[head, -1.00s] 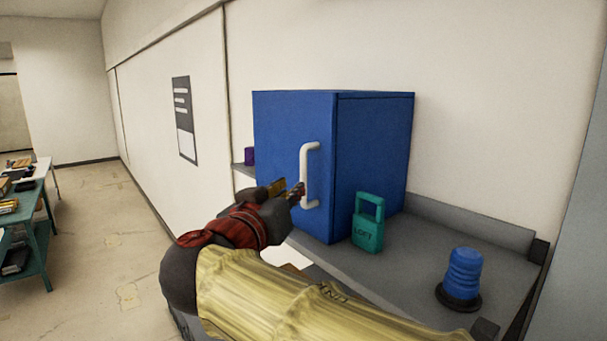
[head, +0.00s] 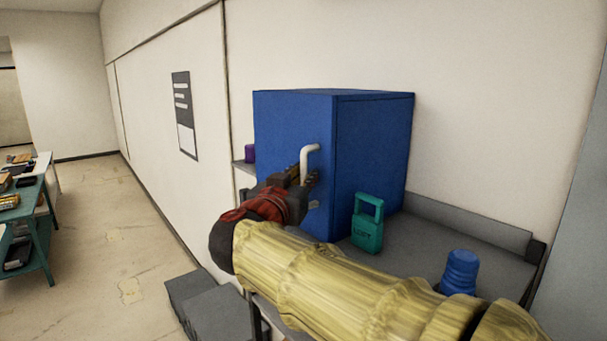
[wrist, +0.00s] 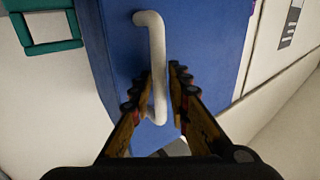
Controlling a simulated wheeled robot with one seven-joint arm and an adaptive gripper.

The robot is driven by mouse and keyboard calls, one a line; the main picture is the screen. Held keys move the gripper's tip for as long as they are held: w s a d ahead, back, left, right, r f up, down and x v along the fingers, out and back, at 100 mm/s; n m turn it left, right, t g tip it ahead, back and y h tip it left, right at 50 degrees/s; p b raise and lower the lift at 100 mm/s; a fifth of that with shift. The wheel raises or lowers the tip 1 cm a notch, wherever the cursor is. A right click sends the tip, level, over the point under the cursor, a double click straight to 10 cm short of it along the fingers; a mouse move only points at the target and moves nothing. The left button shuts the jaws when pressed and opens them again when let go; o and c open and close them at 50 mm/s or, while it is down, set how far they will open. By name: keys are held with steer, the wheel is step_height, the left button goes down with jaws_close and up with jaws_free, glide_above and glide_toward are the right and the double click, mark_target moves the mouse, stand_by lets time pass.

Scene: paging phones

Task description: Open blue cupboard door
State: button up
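The blue cupboard (head: 370,150) stands on a grey shelf against the wall, its door (head: 285,125) closed. A white vertical bar handle (head: 310,150) is on the door near its right edge; it also shows in the wrist view (wrist: 152,45). In the wrist view my gripper's fingers (wrist: 162,90) are apart, one on each side of the handle's lower part. A gap shows beside the right finger; contact with the left finger is unclear.
A teal tag-like block (head: 368,225) stands on the grey shelf (head: 425,245) right of the cupboard. A blue ribbed object (head: 461,272) is further right, partly behind my arm. A purple object (head: 249,154) sits left of the cupboard. Grey steps (head: 205,305) are below.

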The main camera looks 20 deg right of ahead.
steer(key=c, duration=0.3)
jaws_close()
stand_by(0.6)
